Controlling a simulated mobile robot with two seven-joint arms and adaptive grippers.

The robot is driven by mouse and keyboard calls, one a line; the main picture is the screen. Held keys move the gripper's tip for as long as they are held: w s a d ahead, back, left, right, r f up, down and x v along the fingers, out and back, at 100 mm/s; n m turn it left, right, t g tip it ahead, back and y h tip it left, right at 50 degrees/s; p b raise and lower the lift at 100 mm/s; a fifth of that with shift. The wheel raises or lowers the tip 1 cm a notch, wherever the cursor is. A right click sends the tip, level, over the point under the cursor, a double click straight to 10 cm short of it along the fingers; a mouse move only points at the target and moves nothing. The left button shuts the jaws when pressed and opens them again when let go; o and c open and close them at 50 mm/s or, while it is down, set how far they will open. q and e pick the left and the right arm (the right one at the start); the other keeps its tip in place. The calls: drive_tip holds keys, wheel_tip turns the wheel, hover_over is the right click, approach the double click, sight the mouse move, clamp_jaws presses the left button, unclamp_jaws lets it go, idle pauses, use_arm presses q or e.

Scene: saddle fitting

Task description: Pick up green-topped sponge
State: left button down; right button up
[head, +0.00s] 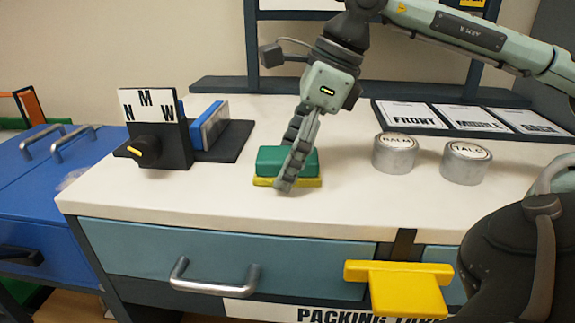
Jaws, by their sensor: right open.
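The green-topped sponge (267,160) lies flat on the white worktop, with a green upper layer over a yellow lower layer. My right gripper (288,180) reaches down over it from above. Its fingers are open, and one passes in front of the sponge's right part, hiding some of it. Whether the fingers touch the sponge, I cannot tell. My left gripper is not in view.
A dial stand (155,132) marked N, M, W stands left on the worktop (190,190). Two round tins, BALM (394,155) and TALC (466,163), stand right, before a labelled board (440,117). A yellow piece (398,285) juts out at the front.

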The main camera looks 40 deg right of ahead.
sight(272, 153)
drive_tip(key=c, duration=1.3)
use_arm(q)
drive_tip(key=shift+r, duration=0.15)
use_arm(e)
drive_tip(key=shift+r, duration=0.1)
